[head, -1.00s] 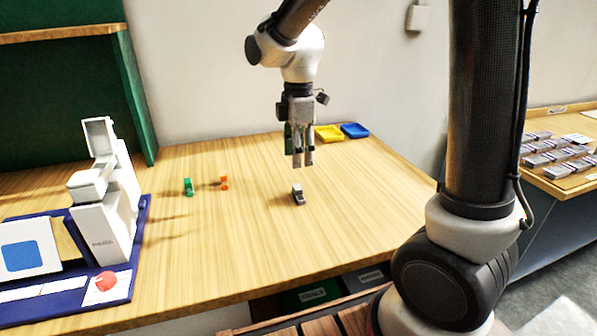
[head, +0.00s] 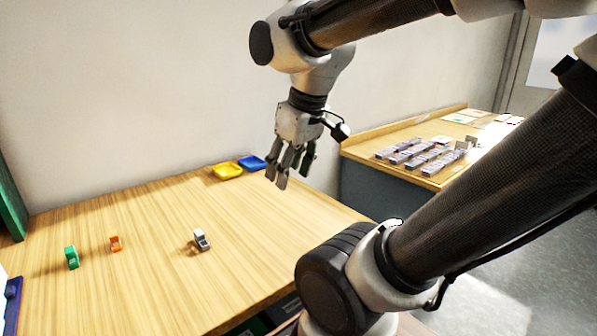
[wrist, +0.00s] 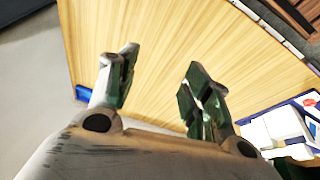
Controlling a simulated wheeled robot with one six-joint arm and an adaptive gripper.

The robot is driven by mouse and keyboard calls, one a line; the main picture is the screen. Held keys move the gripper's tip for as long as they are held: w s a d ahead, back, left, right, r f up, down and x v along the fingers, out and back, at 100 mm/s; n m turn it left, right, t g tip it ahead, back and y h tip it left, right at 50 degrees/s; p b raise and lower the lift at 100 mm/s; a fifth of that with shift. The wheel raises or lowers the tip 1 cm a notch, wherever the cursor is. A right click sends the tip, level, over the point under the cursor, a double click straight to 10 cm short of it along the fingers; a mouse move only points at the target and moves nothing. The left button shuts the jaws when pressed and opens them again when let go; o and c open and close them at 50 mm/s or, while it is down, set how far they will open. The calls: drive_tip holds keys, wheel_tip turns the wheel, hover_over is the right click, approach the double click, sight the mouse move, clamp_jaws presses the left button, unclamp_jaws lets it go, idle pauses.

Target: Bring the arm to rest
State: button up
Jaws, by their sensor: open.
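My gripper (head: 290,172) is raised above the right end of the wooden table (head: 130,275), fingers pointing down. It also shows in the wrist view (wrist: 158,95), where its two fingers stand apart with only bare tabletop between them. My gripper is open and empty. My arm is bent, its upper parts reaching across the right side of the head view.
On the table are a green piece (head: 71,257), an orange piece (head: 116,243) and a grey-white piece (head: 201,240). A yellow tray (head: 228,171) and a blue tray (head: 252,163) lie at the back edge. A second table (head: 372,170) with several small packs stands right.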

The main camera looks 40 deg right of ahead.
drive_tip(key=shift+s+d+f+m+t, duration=0.15)
drive_tip(key=shift+s+d+m, duration=0.1)
drive_tip(key=shift+s+m, duration=0.25)
drive_tip(key=shift+s+d+f+m+t, duration=0.1)
drive_tip(key=shift+s+d+m+t, duration=0.1)
drive_tip(key=shift+s+m, duration=0.3)
